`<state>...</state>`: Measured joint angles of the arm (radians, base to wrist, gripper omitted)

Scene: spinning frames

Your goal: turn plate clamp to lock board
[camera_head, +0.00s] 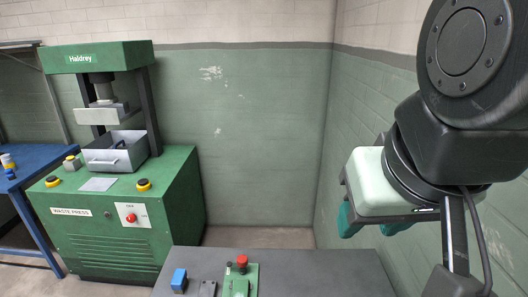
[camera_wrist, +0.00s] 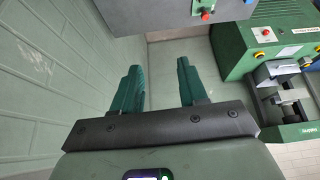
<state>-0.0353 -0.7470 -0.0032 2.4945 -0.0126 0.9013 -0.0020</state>
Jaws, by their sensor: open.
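My gripper (camera_head: 372,226) is raised in the air at the right of the head view, beyond and above the grey table's right part. Its two green fingers stand apart with nothing between them, as the wrist view (camera_wrist: 158,72) also shows. On the grey table (camera_head: 325,272), at the bottom of the head view, sits a green fixture (camera_head: 240,284) with a red knob (camera_head: 242,261) on top. A grey piece (camera_head: 207,288) and a blue block (camera_head: 179,279) are to its left. The frame's bottom edge cuts off part of these. I cannot make out which part is the plate clamp or the board.
A green waste press (camera_head: 120,220) with a grey metal bin (camera_head: 112,154) stands at the back left; it also shows in the wrist view (camera_wrist: 240,45). A blue table (camera_head: 28,160) is at the far left. The grey table's right part is clear. Walls close the back and right.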

